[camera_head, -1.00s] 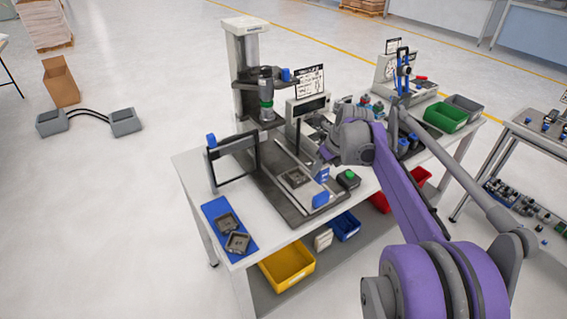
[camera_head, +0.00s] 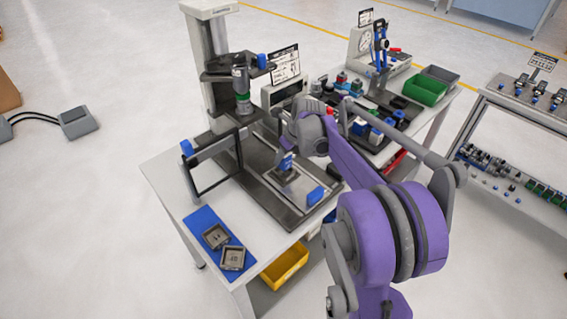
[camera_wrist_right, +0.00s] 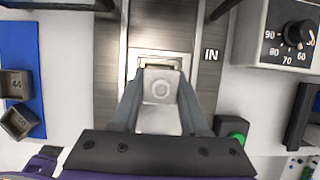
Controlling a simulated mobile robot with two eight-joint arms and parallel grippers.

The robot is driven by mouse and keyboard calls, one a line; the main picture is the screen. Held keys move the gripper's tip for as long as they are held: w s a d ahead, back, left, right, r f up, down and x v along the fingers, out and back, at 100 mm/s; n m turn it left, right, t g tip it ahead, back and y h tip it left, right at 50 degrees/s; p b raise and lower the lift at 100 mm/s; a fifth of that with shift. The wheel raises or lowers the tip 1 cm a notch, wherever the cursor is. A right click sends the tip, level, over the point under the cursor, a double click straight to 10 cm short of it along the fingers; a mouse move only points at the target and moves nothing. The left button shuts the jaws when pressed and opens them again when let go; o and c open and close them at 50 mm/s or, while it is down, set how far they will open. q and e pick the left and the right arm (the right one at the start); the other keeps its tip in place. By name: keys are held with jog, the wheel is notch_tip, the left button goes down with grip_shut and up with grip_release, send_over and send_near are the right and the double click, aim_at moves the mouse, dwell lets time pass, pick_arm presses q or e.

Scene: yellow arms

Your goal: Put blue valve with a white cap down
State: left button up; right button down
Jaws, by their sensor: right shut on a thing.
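My right gripper (camera_head: 288,153) reaches down over the press bed. It is shut on the blue valve with a white cap (camera_head: 286,163), which shows blue between the fingertips. In the right wrist view, the gripper (camera_wrist_right: 160,92) grips the valve from both sides. The valve is over the square metal nest (camera_head: 288,178) on the bed, which also shows in the wrist view (camera_wrist_right: 160,56). Whether it touches the nest I cannot tell. My left gripper is out of view.
The press column (camera_head: 206,55) and its head (camera_head: 241,85) stand behind. A black frame (camera_head: 212,165) is at the left. A blue mat (camera_head: 198,215) bears two metal trays. A green-button box (camera_wrist_right: 232,130) and a dial unit (camera_wrist_right: 290,38) are at the right.

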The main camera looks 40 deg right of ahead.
aim_at(284, 163)
jog(key=shift+f, duration=1.5)
jog(key=shift+f, duration=0.15)
jog(key=shift+c, duration=2.1)
grip_release()
jog(key=v, duration=1.1)
jog(key=s+a+f+n, duration=0.3)
jog(key=s+a+n, duration=0.3)
jog(key=n, duration=0.5)
jog(key=s+a+f+n, duration=0.3)
jog(key=s+a+n, duration=0.4)
jog(key=a+n, duration=0.3)
jog(key=s+a+f+n+t, duration=0.1)
jog(key=s+a+f+n, duration=0.3)
jog(key=n, duration=1)
jog(key=s+a, duration=0.2)
jog(key=a, duration=0.2)
jog(key=shift+s, duration=0.3)
